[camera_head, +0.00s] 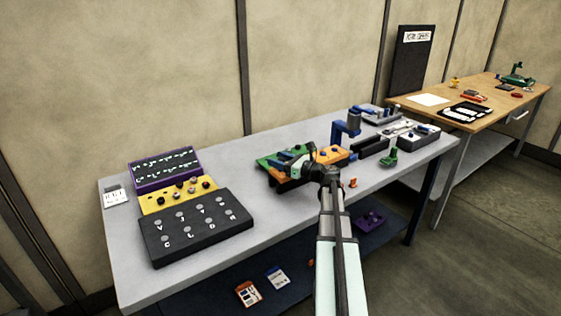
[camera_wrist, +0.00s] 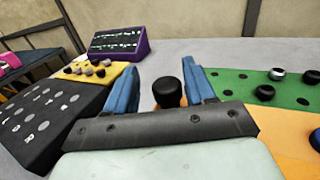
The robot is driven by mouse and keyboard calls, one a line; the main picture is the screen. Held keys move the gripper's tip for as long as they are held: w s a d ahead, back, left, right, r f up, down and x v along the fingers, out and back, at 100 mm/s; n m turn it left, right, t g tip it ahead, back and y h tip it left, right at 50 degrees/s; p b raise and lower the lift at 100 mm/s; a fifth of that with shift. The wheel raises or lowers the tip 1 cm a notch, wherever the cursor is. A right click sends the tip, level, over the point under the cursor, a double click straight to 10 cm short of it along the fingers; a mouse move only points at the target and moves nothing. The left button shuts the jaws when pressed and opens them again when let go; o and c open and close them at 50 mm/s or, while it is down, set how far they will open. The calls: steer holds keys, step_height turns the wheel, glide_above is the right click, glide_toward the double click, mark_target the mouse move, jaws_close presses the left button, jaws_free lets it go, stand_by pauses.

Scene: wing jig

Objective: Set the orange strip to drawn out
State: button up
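My gripper (camera_head: 290,158) is over the green and orange jig near the middle of the grey table. In the wrist view its two blue fingers (camera_wrist: 160,88) are apart. A black knob (camera_wrist: 168,92) stands between them, closer to the right finger; its lower part is hidden by my gripper's dark bar. The green plate (camera_wrist: 262,90) with black and silver knobs lies right of the fingers. Orange surface shows beside it (camera_wrist: 285,128) and also in the head view (camera_head: 334,158). My gripper and arm hide part of the jig, and I cannot tell how far the orange strip is out.
A dark lettered panel (camera_head: 197,229), a yellow knob panel (camera_head: 155,203) and a purple-framed box (camera_head: 165,169) stand at the left. A blue upright fixture (camera_head: 345,128) and a green part (camera_head: 389,158) are at the right. The grey tabletop (camera_head: 265,222) is clear in front.

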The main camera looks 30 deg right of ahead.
steer(key=shift+d, duration=0.1)
steer(key=shift+s+d+f, duration=0.1)
steer(key=shift+s+d, duration=0.1)
steer(key=shift+s, duration=0.25)
steer(key=v, duration=1.3)
